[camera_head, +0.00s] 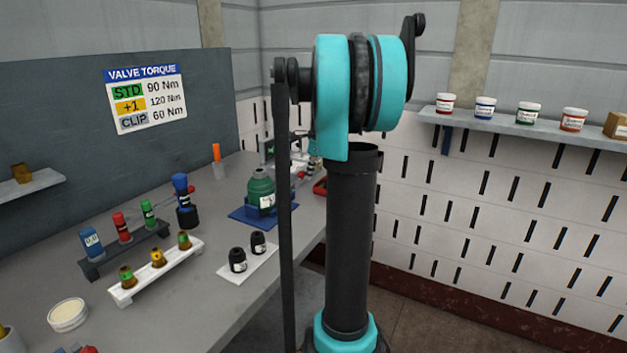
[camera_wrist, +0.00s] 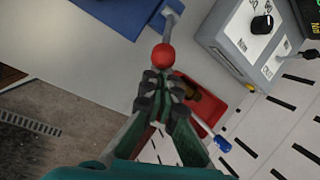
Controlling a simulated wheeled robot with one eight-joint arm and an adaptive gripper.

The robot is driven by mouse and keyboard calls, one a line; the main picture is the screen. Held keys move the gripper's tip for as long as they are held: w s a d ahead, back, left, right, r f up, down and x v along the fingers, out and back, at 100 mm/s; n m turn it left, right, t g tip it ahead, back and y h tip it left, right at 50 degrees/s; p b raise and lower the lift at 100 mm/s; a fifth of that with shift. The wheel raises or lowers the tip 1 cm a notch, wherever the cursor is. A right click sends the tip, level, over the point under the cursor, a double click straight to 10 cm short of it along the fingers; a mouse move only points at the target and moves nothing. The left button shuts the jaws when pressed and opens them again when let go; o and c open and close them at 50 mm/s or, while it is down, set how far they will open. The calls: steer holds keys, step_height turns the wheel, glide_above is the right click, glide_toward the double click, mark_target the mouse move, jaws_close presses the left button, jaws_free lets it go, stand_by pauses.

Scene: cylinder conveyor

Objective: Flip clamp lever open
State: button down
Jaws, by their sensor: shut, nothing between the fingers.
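In the wrist view the clamp lever is a grey rod (camera_wrist: 171,20) ending in a red ball knob (camera_wrist: 163,58). It rises by a blue base plate (camera_wrist: 115,14) at the top. My gripper (camera_wrist: 160,88) is shut and empty, its dark fingertips just below the red knob in the picture. Whether they touch it I cannot tell. In the head view a green cylindrical body (camera_head: 261,190) sits on the blue base (camera_head: 246,217). My own arm hides much of that area, and the gripper does not show clearly there.
A red tray (camera_wrist: 216,92) with a brown item lies beside the fingers. A grey box with a black dial (camera_wrist: 246,35) stands at the upper right. On the bench (camera_head: 200,320) are a white rack (camera_head: 190,263) and two black parts on a white plate (camera_head: 256,265). The bench's edge is near.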

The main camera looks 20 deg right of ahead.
steer(key=w+a+r+g+h, duration=0.3)
steer(key=w+a+r+g, duration=0.1)
steer(key=w+a, duration=0.1)
steer(key=shift+w+h, duration=0.3)
steer(key=shift+w, duration=0.3)
steer(key=shift+w+a+n, duration=0.1)
steer(key=shift+n, duration=0.2)
steer(key=s+d, duration=0.2)
steer(key=d, duration=0.2)
steer(key=w+a+v, duration=0.1)
steer(key=w+v, duration=0.1)
steer(key=v, duration=0.8)
steer(key=shift+f, duration=0.15)
